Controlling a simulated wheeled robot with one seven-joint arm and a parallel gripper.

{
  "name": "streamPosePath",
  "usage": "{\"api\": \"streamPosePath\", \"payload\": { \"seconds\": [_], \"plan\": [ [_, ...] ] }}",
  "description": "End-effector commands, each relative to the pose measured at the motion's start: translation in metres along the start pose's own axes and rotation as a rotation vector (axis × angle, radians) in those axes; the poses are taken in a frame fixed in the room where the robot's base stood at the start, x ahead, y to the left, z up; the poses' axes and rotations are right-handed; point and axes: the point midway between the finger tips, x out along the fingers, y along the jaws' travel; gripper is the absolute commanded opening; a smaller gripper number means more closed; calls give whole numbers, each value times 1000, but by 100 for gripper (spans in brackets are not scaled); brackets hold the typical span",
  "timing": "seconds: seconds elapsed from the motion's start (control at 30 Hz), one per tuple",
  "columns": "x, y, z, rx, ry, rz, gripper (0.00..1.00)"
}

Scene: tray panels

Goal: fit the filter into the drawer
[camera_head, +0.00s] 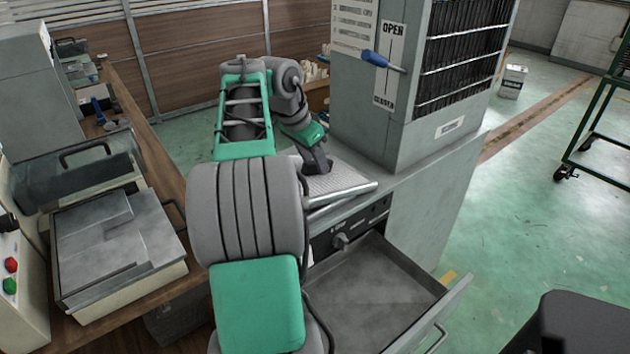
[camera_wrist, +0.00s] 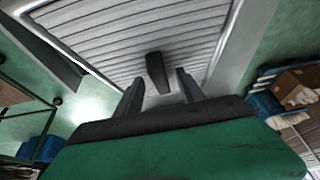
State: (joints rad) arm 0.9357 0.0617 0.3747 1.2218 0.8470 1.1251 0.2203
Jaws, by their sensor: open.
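The filter (camera_head: 345,178) is a pale pleated panel with a light metal frame, at the top of the cabinet's lower front, above the drawer. In the wrist view the filter's ribbed face (camera_wrist: 100,35) fills the upper middle, with a dark tab (camera_wrist: 157,70) standing on it. My gripper (camera_head: 318,168) is at the filter's left part in the head view. Its open fingers (camera_wrist: 160,84) show on either side of the tab in the wrist view; I cannot tell whether they touch it. The drawer (camera_head: 440,308) is pulled out below the filter and looks empty. My arm hides its left side.
A grey cabinet (camera_head: 375,110) with a blue-handled lever (camera_head: 385,62) stands behind the filter. A wooden bench (camera_head: 150,155) with a grey machine (camera_head: 115,240) runs along the left. A green cart (camera_head: 600,120) stands far right.

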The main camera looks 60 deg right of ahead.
Motion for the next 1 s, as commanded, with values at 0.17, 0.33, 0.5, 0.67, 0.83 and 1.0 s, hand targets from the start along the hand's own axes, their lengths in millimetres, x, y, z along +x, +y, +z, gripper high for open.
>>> {"api": "streamPosePath", "payload": {
  "seconds": [0.17,0.33,0.5,0.67,0.83,1.0],
  "plan": [
    [-2,0,0,-1,0,-1,41],
    [-2,0,0,-1,0,-1,27],
    [-2,0,0,-1,0,-1,14],
    [-2,0,0,-1,0,-1,0],
    [-2,0,0,-1,0,-1,0],
    [-2,0,0,-1,0,-1,0]
  ]
}}
